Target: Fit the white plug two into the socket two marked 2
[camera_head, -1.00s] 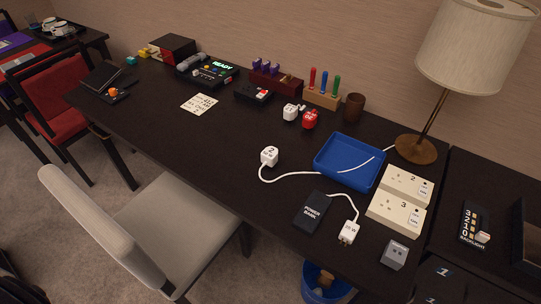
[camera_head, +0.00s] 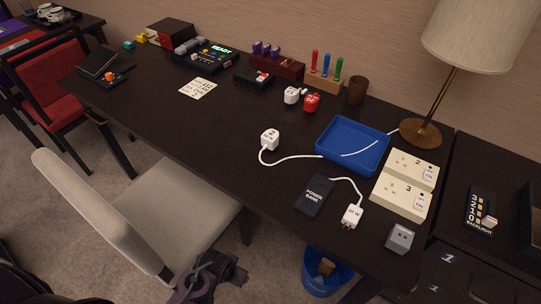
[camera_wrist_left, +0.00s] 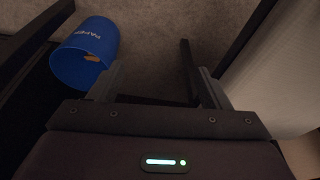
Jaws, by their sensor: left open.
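The white plug (camera_head: 270,139) marked 2 stands on the dark desk, left of the blue tray, with its white cord curving right toward the tray. The socket marked 2 (camera_head: 408,166) is a cream block at the right end of the desk, with its holes and a small switch facing up; nothing is in it. My left gripper (camera_head: 212,277) is low at the front, beside the chair seat and away from the plug. In the left wrist view its two fingers (camera_wrist_left: 162,88) are apart with nothing between them. My right gripper does not show.
The socket marked 3 (camera_head: 399,197) adjoins socket two. A power bank (camera_head: 314,195), another white plug (camera_head: 352,215), a grey cube (camera_head: 399,237) and the blue tray (camera_head: 338,163) lie nearby. The chair (camera_head: 185,215) and blue bin (camera_head: 318,285) stand before the desk.

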